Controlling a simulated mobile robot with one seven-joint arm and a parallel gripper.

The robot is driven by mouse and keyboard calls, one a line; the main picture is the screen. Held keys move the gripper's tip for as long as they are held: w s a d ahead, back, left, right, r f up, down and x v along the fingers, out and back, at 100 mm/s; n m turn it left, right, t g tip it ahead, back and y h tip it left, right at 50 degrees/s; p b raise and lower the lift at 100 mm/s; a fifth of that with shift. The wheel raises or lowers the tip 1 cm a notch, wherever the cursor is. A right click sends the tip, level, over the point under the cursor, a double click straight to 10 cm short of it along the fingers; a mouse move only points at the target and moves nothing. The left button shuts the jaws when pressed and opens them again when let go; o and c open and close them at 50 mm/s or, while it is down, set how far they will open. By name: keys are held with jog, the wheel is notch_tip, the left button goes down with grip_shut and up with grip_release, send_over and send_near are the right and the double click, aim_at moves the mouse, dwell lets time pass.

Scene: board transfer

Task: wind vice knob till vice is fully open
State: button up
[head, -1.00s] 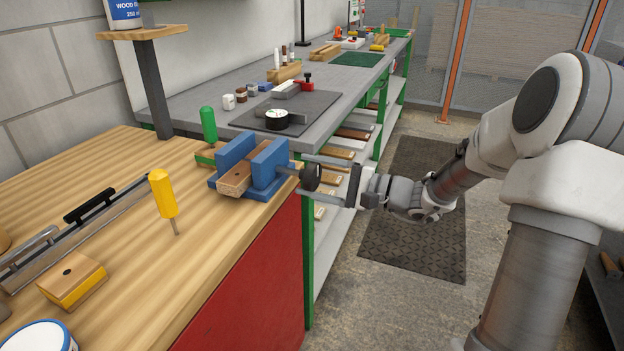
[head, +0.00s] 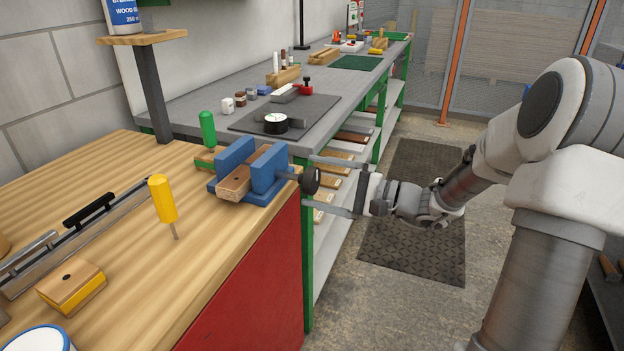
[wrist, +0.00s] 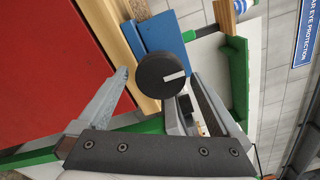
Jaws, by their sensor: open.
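The blue vice (head: 270,168) sits at the right edge of the wooden bench, with a wooden block (head: 235,183) between its jaws. Its round black knob (head: 311,180) sticks out to the right past the bench edge. In the wrist view the knob (wrist: 160,84) shows its face with a white mark, lying nearly level. My gripper (head: 309,181) is open, with one finger on each side of the knob. The left finger in the wrist view stands clear of it; the right finger is close beside it, partly behind it in the picture.
A yellow-handled screwdriver (head: 162,199) and a green-handled one (head: 208,130) stand upright on the wooden bench (head: 110,160). A post with a small shelf (head: 143,39) rises behind. A grey bench (head: 190,105) with tools lies beyond. The floor under my arm has a dark mat (head: 400,255).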

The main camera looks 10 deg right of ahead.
jog(key=p+v, duration=0.3)
jog(key=v, duration=1.2)
jog(key=shift+s+d, duration=0.25)
jog(key=shift+d, duration=0.1)
